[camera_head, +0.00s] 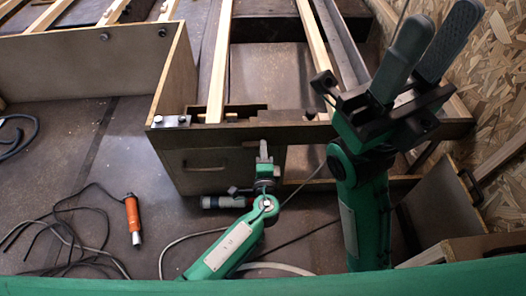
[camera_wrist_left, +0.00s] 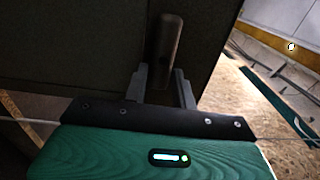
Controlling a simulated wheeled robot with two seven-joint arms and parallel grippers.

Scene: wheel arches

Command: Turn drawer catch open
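The drawer catch (camera_wrist_left: 165,50) shows in the left wrist view as a dark, rounded, upright bar on a dark panel. My left gripper (camera_wrist_left: 161,80) has one finger on each side of its lower end; whether both fingers press on it is unclear. In the head view my left gripper (camera_head: 263,158) is at the right part of the brown drawer front (camera_head: 205,168), and hides the catch there. The drawer front has a small handle and looks closed. My right gripper (camera_head: 428,55) is raised at the upper right, its grey fingers apart with nothing between them.
An orange tool (camera_head: 133,218) with black cables lies on the floor at left. A grey cylindrical tool (camera_head: 222,202) lies below the drawer front. Wooden slats (camera_head: 218,70) run behind. A chipboard wall (camera_head: 492,60) stands at right.

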